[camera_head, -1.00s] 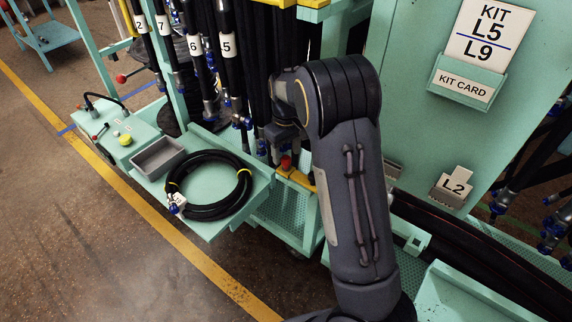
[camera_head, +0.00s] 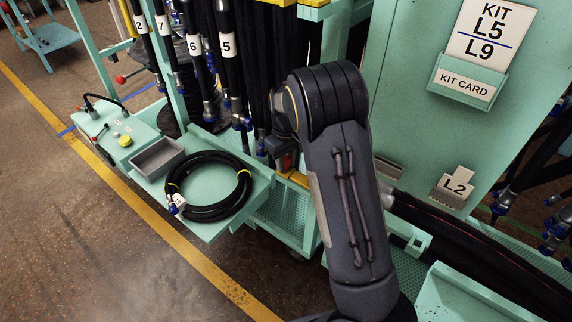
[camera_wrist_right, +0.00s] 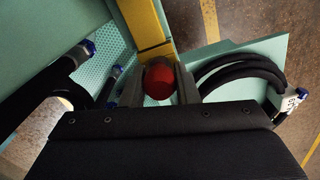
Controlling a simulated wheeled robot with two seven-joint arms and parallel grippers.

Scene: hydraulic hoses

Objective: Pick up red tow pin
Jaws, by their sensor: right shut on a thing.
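The red tow pin (camera_wrist_right: 158,82) shows its rounded red head in the right wrist view, between the two grey fingers of my right gripper (camera_wrist_right: 160,88). The fingers are shut on it, one on each side. In the head view my right gripper (camera_head: 286,160) hangs at the yellow cart edge and hides nearly all of the pin. The pin's lower part is hidden, so I cannot tell whether it still sits in its place. My left gripper is not in view.
A yellow rail (camera_wrist_right: 146,30) lies beside the pin. A teal tray (camera_head: 262,186) with a coiled black hose (camera_head: 243,192) is left of my gripper. Numbered hoses hang close behind it. A grey bin (camera_head: 157,157) and the kit card panel (camera_head: 405,120) flank the area.

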